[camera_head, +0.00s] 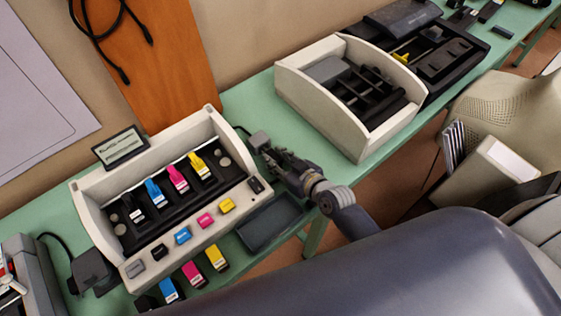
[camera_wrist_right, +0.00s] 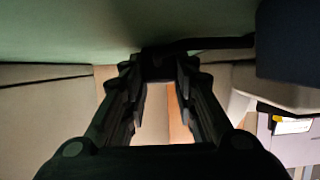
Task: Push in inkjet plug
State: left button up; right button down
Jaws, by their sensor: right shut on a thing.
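The inkjet printer (camera_head: 150,215) is a cream open case with black, blue, magenta and yellow cartridges in a dark bay. A small grey plug (camera_head: 259,140) with a dark cable is beside the printer's right end. My right gripper (camera_head: 266,151) is at the plug, with its fingers shut on it. In the right wrist view, the fingers of the right gripper (camera_wrist_right: 160,72) close on a dark shape at their tips, too dark to make out. Whether the plug is seated in a socket cannot be told. My left gripper is not in view.
A dark tray (camera_head: 270,222) lies on the green bench in front of the printer's right end. Loose cartridges (camera_head: 193,273) stand along the front edge. A second cream machine (camera_head: 350,95) stands to the right. A small display (camera_head: 121,147) stands behind the printer.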

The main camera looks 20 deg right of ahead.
jog(key=shift+w+a, duration=0.2)
jog(key=shift+w, duration=0.3)
jog(key=shift+w+a, duration=0.15)
jog(key=shift+w, duration=0.35)
jog(key=shift+r, duration=0.1)
jog(key=c, duration=1.5)
grip_release()
jog(key=shift+o, duration=1.1)
jog(key=shift+w+a, duration=0.1)
jog(key=shift+w, duration=0.05)
